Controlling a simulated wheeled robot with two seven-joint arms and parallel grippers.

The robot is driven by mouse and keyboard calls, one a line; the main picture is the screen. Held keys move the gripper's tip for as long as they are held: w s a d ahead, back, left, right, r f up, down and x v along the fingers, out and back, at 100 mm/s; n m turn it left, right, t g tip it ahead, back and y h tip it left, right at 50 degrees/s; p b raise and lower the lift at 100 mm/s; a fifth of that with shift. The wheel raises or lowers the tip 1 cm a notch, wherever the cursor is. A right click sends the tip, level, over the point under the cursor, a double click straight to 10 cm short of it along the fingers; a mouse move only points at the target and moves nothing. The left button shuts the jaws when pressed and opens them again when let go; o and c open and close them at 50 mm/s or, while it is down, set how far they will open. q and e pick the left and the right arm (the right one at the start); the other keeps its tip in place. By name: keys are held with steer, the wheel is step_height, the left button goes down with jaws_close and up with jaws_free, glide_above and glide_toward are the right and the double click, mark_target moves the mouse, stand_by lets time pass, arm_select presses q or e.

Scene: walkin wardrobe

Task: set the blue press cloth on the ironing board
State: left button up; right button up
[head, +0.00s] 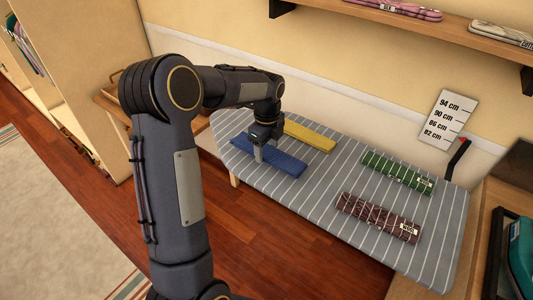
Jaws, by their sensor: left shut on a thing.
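The blue press cloth (284,164) is a flat folded strip at the left part of the grey striped ironing board (318,178). My left gripper (259,155) points down at the cloth's left half and is shut on it. The fingers hide part of the cloth. The cloth looks to be at the board's surface; I cannot tell whether it rests fully on it. My right gripper is not in view.
On the board lie a yellow cloth (310,136) behind the blue one, a green patterned cloth (398,172) and a dark red patterned cloth (378,217) to the right. A height card (449,118) stands by the wall. A wall shelf (420,22) hangs above.

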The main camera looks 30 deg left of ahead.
mark_target(267, 150)
arm_select(q)
steer(key=shift+w+a+f, duration=0.1)
steer(key=shift+a+f, duration=0.05)
steer(key=shift+f, duration=1.65)
steer(key=shift+f, duration=0.1)
steer(key=o, duration=1.1)
steer(key=shift+c, duration=0.2)
